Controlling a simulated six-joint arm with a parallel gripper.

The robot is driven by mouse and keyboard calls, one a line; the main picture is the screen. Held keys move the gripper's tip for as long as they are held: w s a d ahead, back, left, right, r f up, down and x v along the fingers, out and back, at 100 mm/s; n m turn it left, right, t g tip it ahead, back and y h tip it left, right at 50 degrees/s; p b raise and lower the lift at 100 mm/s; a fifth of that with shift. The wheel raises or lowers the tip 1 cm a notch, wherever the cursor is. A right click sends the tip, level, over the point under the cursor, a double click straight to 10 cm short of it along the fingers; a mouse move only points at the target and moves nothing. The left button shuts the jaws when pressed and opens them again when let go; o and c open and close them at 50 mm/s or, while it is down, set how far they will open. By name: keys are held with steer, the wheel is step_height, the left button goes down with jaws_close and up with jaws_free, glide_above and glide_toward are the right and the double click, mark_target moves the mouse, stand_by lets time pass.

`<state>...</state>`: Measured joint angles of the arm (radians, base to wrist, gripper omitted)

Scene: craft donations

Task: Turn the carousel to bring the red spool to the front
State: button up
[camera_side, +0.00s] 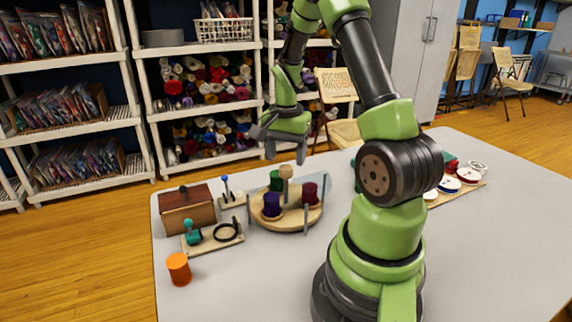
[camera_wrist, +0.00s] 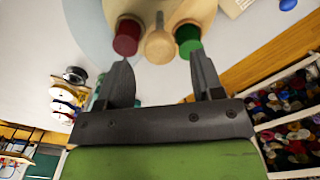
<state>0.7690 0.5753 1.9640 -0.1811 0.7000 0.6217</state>
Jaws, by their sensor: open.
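The carousel, a round wooden turntable (camera_side: 290,223), stands on the table with a pale wooden knob (camera_side: 286,172) at its centre. A red spool (camera_side: 310,193) sits on its right side, a purple spool (camera_side: 271,206) at its front left, and a green spool (camera_side: 276,181) at the back. My gripper (camera_side: 272,146) is open and empty, above and behind the carousel, apart from it. In the wrist view, my gripper's fingers (camera_wrist: 163,75) point toward the knob (camera_wrist: 158,47), with the red spool (camera_wrist: 127,36) on the left and the green spool (camera_wrist: 188,39) on the right. The purple spool is not discernible there.
Thin grey posts (camera_side: 306,219) stand at the carousel's edge. To its left are a wooden chest (camera_side: 188,212), a small tray (camera_side: 222,245) with a teal item and a black ring, and an orange cylinder (camera_side: 178,268). White reels (camera_side: 467,176) lie at the right.

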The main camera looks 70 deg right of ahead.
steer(key=shift+f, duration=1.5)
jaws_close()
